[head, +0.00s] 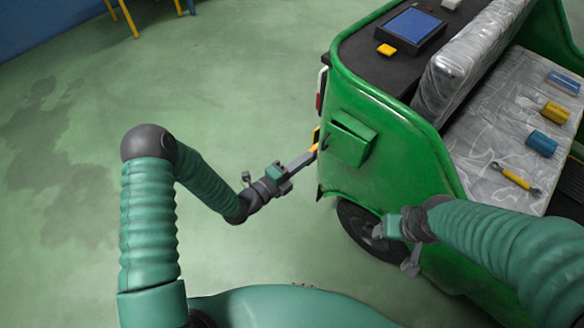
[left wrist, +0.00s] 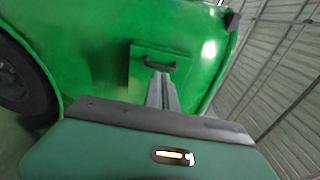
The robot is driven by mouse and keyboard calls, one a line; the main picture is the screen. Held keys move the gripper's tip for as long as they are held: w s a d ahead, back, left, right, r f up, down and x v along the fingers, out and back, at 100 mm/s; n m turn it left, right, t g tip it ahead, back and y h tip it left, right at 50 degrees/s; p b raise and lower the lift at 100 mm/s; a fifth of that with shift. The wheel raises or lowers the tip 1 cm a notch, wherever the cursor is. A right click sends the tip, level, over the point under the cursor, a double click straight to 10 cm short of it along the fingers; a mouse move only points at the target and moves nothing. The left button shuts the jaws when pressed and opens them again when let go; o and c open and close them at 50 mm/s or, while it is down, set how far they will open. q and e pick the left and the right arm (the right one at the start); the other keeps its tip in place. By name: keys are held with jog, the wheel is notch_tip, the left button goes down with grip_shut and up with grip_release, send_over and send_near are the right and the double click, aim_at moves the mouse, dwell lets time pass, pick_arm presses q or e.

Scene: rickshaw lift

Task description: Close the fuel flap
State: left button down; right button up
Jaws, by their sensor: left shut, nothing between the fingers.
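The fuel flap (head: 356,144) is a green panel on the rear side of the green rickshaw (head: 385,165). In the head view it stands out at an angle from the body. In the left wrist view the flap (left wrist: 140,75) shows its dark handle (left wrist: 153,62) near the top edge. My left gripper (head: 313,152) is shut and empty, with its fingertips close beside the flap's left edge; I cannot tell whether they touch. In the left wrist view its fingers (left wrist: 161,88) overlap the panel below the handle. My right gripper (head: 386,229) is by the rear wheel, its fingers unclear.
The rear wheel (head: 362,232) is below the flap. The seat (head: 510,130) holds several blue and yellow items and a wrench-like tool (head: 515,176). A blue box (head: 408,30) and a small yellow block (head: 386,50) sit on the rear deck. The green floor on the left is clear.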

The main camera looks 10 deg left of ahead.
aim_at(323, 147)
pick_arm(q)
jog(key=x, duration=0.4)
jog(key=shift+w+d, duration=0.2)
jog(key=shift+d, duration=0.05)
jog(key=shift+w+a+r+b, duration=0.1)
jog(key=shift+w+a+b, duration=0.05)
jog(key=shift+w+b, duration=1)
pick_arm(e)
jog(key=shift+a+f, duration=0.2)
jog(key=shift+f, duration=0.8)
